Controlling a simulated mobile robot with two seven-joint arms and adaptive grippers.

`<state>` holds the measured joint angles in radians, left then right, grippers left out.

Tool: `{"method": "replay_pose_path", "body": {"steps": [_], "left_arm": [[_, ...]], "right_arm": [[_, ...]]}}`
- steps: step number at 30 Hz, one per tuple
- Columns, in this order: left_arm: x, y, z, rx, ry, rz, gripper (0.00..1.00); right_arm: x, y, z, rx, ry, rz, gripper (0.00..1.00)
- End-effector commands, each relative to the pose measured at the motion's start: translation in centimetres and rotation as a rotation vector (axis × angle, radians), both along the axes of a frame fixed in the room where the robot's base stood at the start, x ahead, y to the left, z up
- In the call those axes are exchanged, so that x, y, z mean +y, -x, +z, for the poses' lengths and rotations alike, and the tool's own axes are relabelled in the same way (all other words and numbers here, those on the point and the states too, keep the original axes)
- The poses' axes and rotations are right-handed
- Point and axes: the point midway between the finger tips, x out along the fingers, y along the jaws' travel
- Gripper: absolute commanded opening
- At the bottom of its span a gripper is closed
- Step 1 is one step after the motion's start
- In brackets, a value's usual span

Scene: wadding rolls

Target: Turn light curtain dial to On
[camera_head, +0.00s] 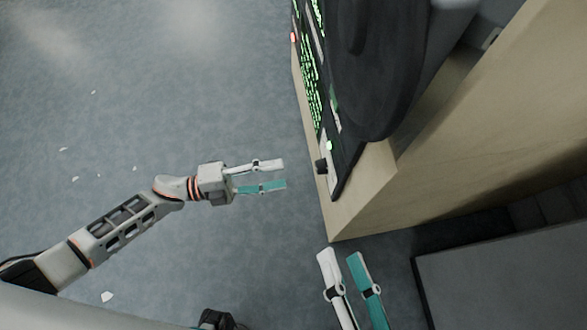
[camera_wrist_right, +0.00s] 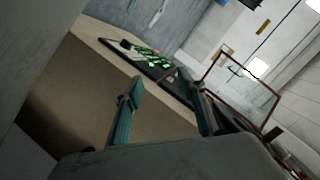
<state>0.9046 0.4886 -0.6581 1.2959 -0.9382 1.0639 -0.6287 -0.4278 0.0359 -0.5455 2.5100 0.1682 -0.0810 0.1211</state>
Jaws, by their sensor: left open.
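A black knob (camera_head: 321,166) sticks out at the near end of the control panel (camera_head: 337,150); it looks like the dial, but its label and setting are too small to read. In the right wrist view, a dark knob (camera_wrist_right: 125,44) shows at the panel's left end. My left gripper (camera_head: 283,175) is open and empty, pointing right at the knob, a short gap away from it. My right gripper (camera_head: 340,255) is open and empty, below the panel's near corner in the head view. Its two teal-padded fingers (camera_wrist_right: 166,90) stand apart in the wrist view.
The panel has rows of green lights (camera_head: 311,75) and a red light (camera_head: 292,37). It sits on a beige cabinet (camera_head: 440,150), with a large black part (camera_head: 375,70) over it. A grey box-like surface (camera_head: 510,285) is at lower right. The floor (camera_head: 150,90) at left is clear apart from scraps.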

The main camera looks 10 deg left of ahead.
Motion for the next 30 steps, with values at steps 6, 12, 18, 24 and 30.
{"method": "replay_pose_path", "body": {"steps": [6, 12, 18, 24, 30], "left_arm": [[1.8, 0.6, 0.0, 0.001, 0.002, -0.001, 0.44], [1.9, 0.6, 0.0, 0.001, 0.002, -0.001, 0.44], [1.9, 0.6, 0.0, 0.001, 0.002, -0.001, 0.44], [1.9, 0.6, 0.0, 0.0, 0.001, -0.001, 0.44], [1.9, -1.8, 4.3, -0.065, 0.001, 0.0, 0.44]], "right_arm": [[0.0, 0.0, 0.0, 0.0, 0.0, 0.0, 0.4], [0.0, 0.0, 0.0, 0.0, 0.0, 0.0, 0.4], [0.0, 0.0, 0.0, 0.0, 0.0, 0.0, 0.4], [0.0, 0.0, 0.0, 0.0, 0.0, 0.0, 0.4], [0.1, -0.2, 1.1, -0.032, 0.035, 0.023, 0.4]]}}
